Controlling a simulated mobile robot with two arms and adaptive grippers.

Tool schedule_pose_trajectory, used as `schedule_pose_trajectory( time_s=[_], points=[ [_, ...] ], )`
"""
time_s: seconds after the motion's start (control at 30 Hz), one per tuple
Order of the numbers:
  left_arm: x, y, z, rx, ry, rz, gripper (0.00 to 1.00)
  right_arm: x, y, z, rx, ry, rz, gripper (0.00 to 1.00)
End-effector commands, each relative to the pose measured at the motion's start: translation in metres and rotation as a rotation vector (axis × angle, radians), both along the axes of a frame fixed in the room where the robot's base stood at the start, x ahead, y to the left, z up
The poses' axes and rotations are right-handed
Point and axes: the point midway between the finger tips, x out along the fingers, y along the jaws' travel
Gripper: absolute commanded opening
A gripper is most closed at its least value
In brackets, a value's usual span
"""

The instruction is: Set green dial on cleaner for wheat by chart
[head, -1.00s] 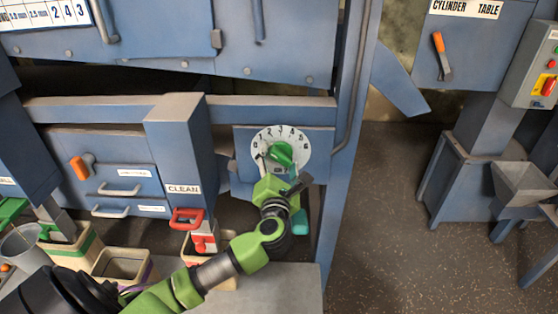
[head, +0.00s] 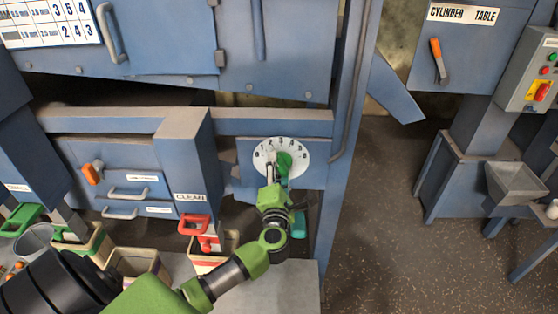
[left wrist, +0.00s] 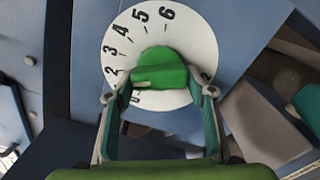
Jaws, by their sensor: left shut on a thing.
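The green dial knob (head: 284,161) sits on a round white face (head: 303,152) numbered up to 6, on the blue cleaner panel. My left gripper (head: 277,171) reaches it from below and is shut on the knob. In the left wrist view the knob (left wrist: 160,70) lies between the two fingertips (left wrist: 159,95), with 2 to 6 readable on the face. I cannot tell exactly which number the knob points at. The chart (head: 45,25) shows at the upper left, cut off, with rows ending 3 5 4 and 2 4 3. My right gripper is out of view.
A red handle (head: 195,225) stands left of my arm, under the CLEAN label (head: 190,197). Open boxes (head: 135,265) stand at the lower left. A vertical blue post (head: 345,150) rises right of the dial. Open floor (head: 385,240) lies beyond it.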

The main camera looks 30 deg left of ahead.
Motion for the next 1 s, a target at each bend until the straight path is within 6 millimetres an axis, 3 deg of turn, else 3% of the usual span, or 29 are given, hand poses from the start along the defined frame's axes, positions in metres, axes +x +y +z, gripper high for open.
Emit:
schedule_pose_trajectory(
  time_s=[0.4,0.43,0.47,0.5,0.83,1.0],
  points=[
    [0.000,0.000,-0.001,0.023,0.014,-0.001,0.28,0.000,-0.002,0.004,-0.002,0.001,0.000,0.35],
    [0.000,0.000,-0.001,0.023,0.014,-0.001,0.57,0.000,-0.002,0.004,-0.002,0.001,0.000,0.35],
    [0.000,0.000,-0.001,0.023,0.014,-0.001,0.65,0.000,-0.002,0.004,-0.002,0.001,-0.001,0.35],
    [0.000,0.000,-0.001,0.023,0.014,-0.001,0.67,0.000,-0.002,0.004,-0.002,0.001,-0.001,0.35],
    [-0.001,-0.001,-0.001,0.022,0.014,-0.001,0.67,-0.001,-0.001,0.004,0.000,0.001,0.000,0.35],
    [-0.017,-0.011,-0.002,0.020,0.016,-0.003,0.67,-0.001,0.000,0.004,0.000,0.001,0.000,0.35]
  ],
)
